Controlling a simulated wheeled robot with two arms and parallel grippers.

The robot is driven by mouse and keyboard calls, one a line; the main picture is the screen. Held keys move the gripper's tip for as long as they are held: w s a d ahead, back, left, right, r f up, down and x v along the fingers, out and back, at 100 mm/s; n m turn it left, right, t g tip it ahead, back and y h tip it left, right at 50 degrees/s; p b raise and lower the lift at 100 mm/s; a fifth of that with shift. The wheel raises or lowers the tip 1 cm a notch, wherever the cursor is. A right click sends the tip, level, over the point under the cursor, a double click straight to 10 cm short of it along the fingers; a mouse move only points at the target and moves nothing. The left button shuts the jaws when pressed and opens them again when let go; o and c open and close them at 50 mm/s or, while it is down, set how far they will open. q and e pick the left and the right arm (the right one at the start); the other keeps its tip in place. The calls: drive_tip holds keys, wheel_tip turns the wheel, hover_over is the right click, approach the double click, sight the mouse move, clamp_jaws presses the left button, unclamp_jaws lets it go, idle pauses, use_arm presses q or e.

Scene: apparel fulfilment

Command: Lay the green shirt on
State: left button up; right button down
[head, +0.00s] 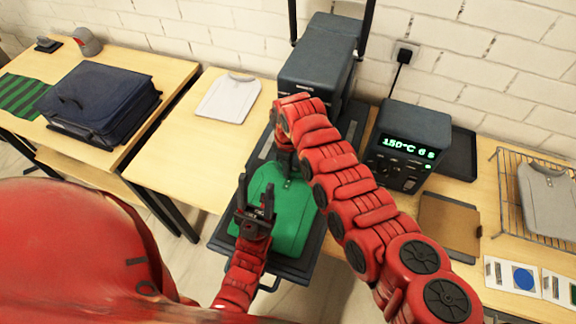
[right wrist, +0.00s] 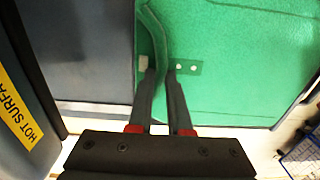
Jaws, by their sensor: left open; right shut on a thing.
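The green shirt (head: 292,215) lies on the dark lower platen (head: 297,266) of the heat press (head: 318,68), its collar end towards the machine. My right gripper (head: 284,142) is at that far end, mostly behind my arm. In the right wrist view, my right gripper (right wrist: 159,85) is shut on the collar (right wrist: 152,25) of the shirt, whose placket and buttons show beside the fingers. My left gripper (head: 256,192) is open over the left side of the shirt, fingers upward in the picture. I cannot tell whether it touches the cloth.
A control box (head: 408,146) reading 150°C stands right of the press. A white shirt (head: 229,98) lies on the left table. A navy bag (head: 98,103) and green striped cloth (head: 22,98) are farther left. A wire rack (head: 508,190) with a grey shirt (head: 548,200) is right.

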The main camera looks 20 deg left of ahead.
idle(0.4)
drive_tip(key=c, duration=0.8)
unclamp_jaws()
drive_tip(key=shift+o, duration=0.2)
drive_tip(key=shift+r, duration=0.1)
wheel_tip(320, 180, up, 8)
drive_tip(key=p, duration=0.4)
drive_tip(key=shift+w+r+p, duration=0.1)
drive_tip(key=shift+r+p, duration=0.05)
drive_tip(key=shift+p, duration=0.15)
wheel_tip(320, 180, up, 9)
